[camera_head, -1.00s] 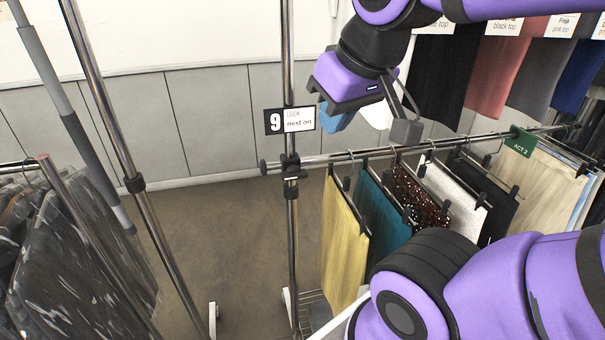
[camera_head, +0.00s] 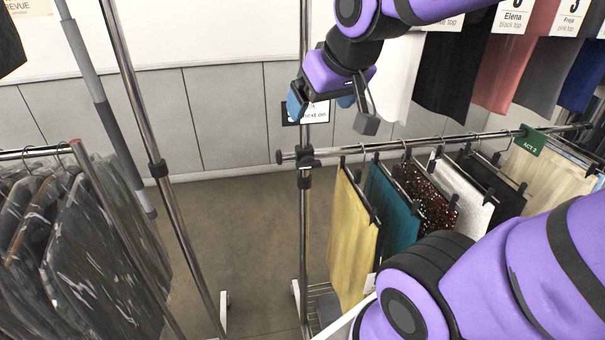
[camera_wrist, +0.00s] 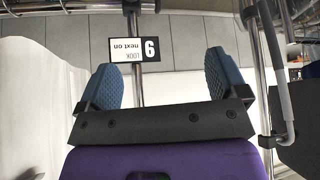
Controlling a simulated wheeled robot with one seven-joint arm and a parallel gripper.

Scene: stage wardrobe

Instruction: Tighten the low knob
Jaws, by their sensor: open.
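A black clamp (camera_head: 306,157), which may carry the low knob, joins the low rail (camera_head: 420,146) to the chrome upright (camera_head: 303,235). A black collar (camera_head: 304,180) sits just below it. I cannot tell which black fitting is the knob. My gripper (camera_head: 320,101) is open and empty, above the clamp and in front of the sign. In the wrist view, its two blue fingertips (camera_wrist: 166,82) are spread either side of the upright (camera_wrist: 137,85), apart from it. A dark fitting on the rail (camera_wrist: 140,6) is at the top edge there.
Yellow trousers (camera_head: 352,240) and other garments hang right of the upright. Another rack of dark covered clothes (camera_head: 105,250) stands left.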

